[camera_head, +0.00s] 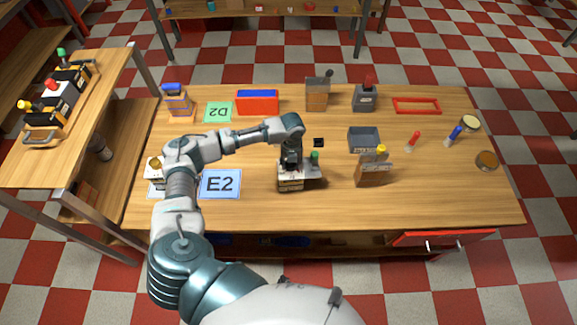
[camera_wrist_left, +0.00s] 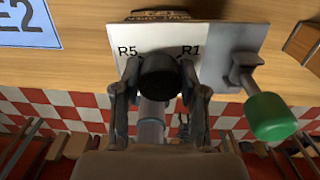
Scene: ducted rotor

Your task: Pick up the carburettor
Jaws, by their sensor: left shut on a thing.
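My left gripper (camera_head: 291,164) points down over a small wooden box device with a white top plate (camera_head: 313,173) near the table's front middle. In the left wrist view, its fingers (camera_wrist_left: 158,72) are shut on a dark round piece (camera_wrist_left: 158,82), between the marks R5 and R1. I cannot tell whether this piece touches the plate. A green-topped lever (camera_wrist_left: 270,115) stands on the grey part beside it; it also shows in the head view (camera_head: 315,156). No label tells which thing is the carburettor. My right gripper is out of view.
An E2 card (camera_head: 220,184) lies left of the device. A wooden block with a yellow knob (camera_head: 373,171) and a grey tray (camera_head: 363,140) stand to the right. A red-blue box (camera_head: 257,103) and a grey device (camera_head: 365,98) stand behind. The front right tabletop is clear.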

